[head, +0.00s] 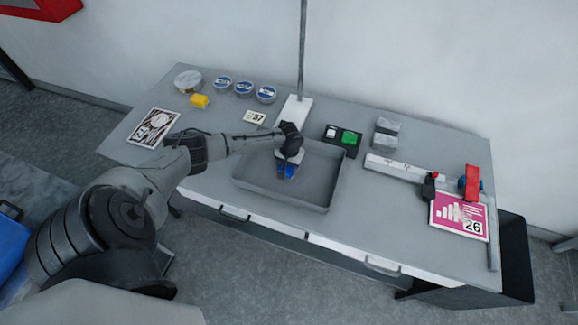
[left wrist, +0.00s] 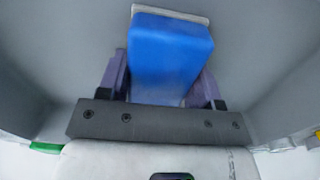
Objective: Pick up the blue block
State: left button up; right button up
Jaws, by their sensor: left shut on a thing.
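I cannot tell whether the block touches the tray floor. My right gripper does not show in either view.
Several round tins (head: 244,88), a yellow block (head: 199,100) and a picture card (head: 154,128) lie on the left of the table. A thin post stands on a white base (head: 294,110) behind the tray.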

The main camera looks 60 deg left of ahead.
pick_arm(q)
jog(key=shift+r, duration=0.15)
jog(key=shift+r, duration=0.6)
notch_tip(320, 180, up, 3)
jog(key=shift+f+p, duration=0.1)
jog(key=shift+p, duration=0.4)
jog(key=w+d+r, duration=0.6)
jog(key=w+d, duration=0.1)
jog(key=d, duration=0.2)
jog(key=shift+w+r, duration=0.2)
jog(key=shift+r, duration=0.2)
